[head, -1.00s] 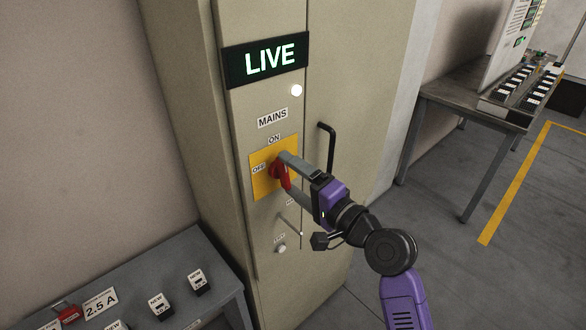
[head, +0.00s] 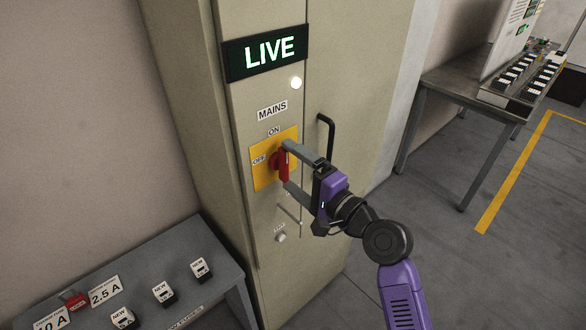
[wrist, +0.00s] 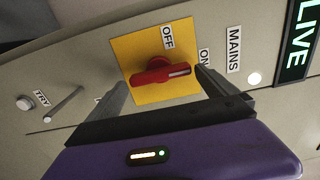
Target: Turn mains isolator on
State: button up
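The mains isolator is a red rotary handle (head: 283,164) on a yellow plate (head: 261,178) on the beige cabinet. The handle stands about upright in the head view, its upper end towards the ON label (head: 274,131). In the wrist view the red handle (wrist: 160,75) lies crosswise, its grey-marked end towards ON. The LIVE sign (head: 265,58) glows green and the white lamp (head: 296,83) is lit. My gripper (head: 289,167) is open, its fingers spread near the handle's two ends. The wrist view shows a finger off each end; contact is unclear.
The black door handle (head: 326,142) is close behind my gripper. A small lever (head: 288,214) and a TRY button (head: 281,237) sit below the plate. A grey bench (head: 215,255) with fuse blocks stands at lower left, a table (head: 440,82) at upper right.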

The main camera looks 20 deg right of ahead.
jog(key=shift+s, duration=0.1)
jog(key=b+v, duration=0.2)
jog(key=v, duration=0.5)
jog(key=shift+s, duration=0.3)
jog(key=shift+d, duration=0.1)
